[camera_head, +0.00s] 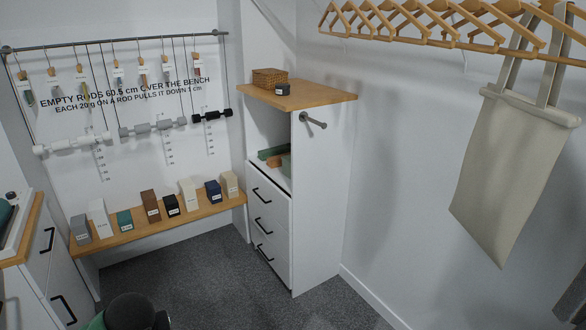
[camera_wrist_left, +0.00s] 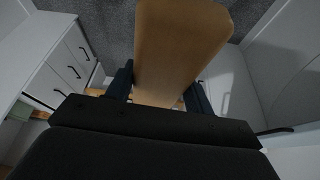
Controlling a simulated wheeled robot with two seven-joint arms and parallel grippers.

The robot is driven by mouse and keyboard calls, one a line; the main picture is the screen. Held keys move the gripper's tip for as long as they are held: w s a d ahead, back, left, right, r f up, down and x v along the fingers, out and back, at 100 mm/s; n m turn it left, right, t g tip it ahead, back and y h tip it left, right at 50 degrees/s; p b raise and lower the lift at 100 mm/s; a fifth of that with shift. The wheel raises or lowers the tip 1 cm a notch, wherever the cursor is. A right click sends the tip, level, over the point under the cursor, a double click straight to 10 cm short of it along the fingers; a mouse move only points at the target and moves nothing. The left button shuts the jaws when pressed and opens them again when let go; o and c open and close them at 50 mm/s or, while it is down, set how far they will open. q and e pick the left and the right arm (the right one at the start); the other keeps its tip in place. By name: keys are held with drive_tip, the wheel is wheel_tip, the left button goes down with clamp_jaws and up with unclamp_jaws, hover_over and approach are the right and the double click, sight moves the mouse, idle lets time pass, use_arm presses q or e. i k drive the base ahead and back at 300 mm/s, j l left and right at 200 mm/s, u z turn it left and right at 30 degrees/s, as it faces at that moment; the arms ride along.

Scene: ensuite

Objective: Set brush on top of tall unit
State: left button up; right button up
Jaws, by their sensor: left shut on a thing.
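In the left wrist view, my left gripper (camera_wrist_left: 158,95) is shut on a flat, tan wooden piece, which I take to be the brush (camera_wrist_left: 180,45). The wood extends up and away from the fingers; no bristles show. The tall unit (camera_head: 325,190) stands in the middle of the head view, white with a wooden top (camera_head: 325,97), an open niche and three drawers with black handles. I cannot make out the brush or my left gripper in the head view. My right gripper is not in view.
Hangers (camera_head: 430,25) and a beige cloth bag (camera_head: 515,150) hang at right. A bench (camera_head: 165,222) bears several blocks.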

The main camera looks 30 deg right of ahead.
sight(309, 100)
drive_tip(key=i+z, duration=0.15)
drive_tip(key=z, duration=0.3)
drive_tip(key=i+j+z, duration=0.15)
drive_tip(key=z, duration=0.3)
drive_tip(key=i+j+z, duration=0.1)
drive_tip(key=z, duration=0.35)
drive_tip(key=i+j+z, duration=0.1)
drive_tip(key=j+z, duration=0.2)
drive_tip(key=z, duration=0.15)
drive_tip(key=i+j+z, duration=0.15)
drive_tip(key=j+z, duration=0.35)
drive_tip(key=j, duration=0.65)
drive_tip(key=j+z, duration=0.5)
drive_tip(key=j, duration=0.65)
